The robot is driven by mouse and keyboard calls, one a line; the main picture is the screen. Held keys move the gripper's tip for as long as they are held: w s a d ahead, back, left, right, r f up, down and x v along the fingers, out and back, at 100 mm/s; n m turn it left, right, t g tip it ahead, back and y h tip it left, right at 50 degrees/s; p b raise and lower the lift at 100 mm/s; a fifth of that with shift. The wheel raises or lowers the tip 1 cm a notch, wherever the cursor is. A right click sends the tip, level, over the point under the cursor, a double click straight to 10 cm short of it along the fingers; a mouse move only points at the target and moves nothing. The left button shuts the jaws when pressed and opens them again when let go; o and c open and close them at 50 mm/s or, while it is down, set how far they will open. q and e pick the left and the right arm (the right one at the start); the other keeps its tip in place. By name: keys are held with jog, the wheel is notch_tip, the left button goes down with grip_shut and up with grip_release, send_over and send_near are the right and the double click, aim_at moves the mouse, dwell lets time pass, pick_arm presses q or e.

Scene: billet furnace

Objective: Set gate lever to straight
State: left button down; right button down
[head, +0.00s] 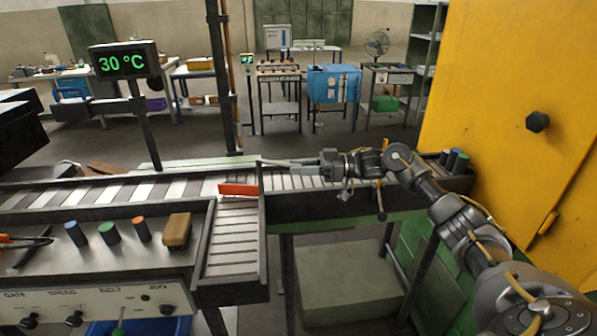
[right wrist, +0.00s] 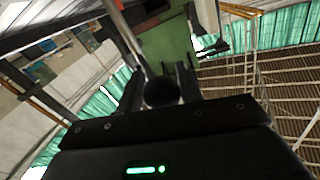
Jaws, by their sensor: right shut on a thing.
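The gate is an orange plate (head: 238,189) where the side branch leaves the roller conveyor in the head view. It stands across the mouth of the branch, roughly along the main line. The gate lever (head: 290,162) appears as a thin pale rod running from the gate post towards my right gripper (head: 324,163). In the right wrist view the rod ends in a dark round knob (right wrist: 162,91). My right gripper (right wrist: 160,85) is shut on this knob, with a finger on each side. My left gripper is not in view.
The roller conveyor (head: 120,189) crosses the scene, with the side branch (head: 234,245) coming towards me. A control panel (head: 100,300) with knobs stands at the lower left; coloured cylinders and a brown block (head: 177,229) sit on its ledge. A yellow cabinet (head: 510,110) is close on the right.

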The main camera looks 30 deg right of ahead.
jog(key=shift+s+a+f, duration=0.15)
jog(key=shift+a+f, duration=0.1)
jog(key=shift+a, duration=0.15)
jog(key=c, duration=1.2)
grip_release()
jog(key=shift+c, duration=0.2)
jog(key=shift+o, duration=1)
jog(key=shift+a+r, duration=0.2)
jog(key=shift+a, duration=0.1)
jog(key=b+v, duration=0.4)
jog(key=v, duration=0.7)
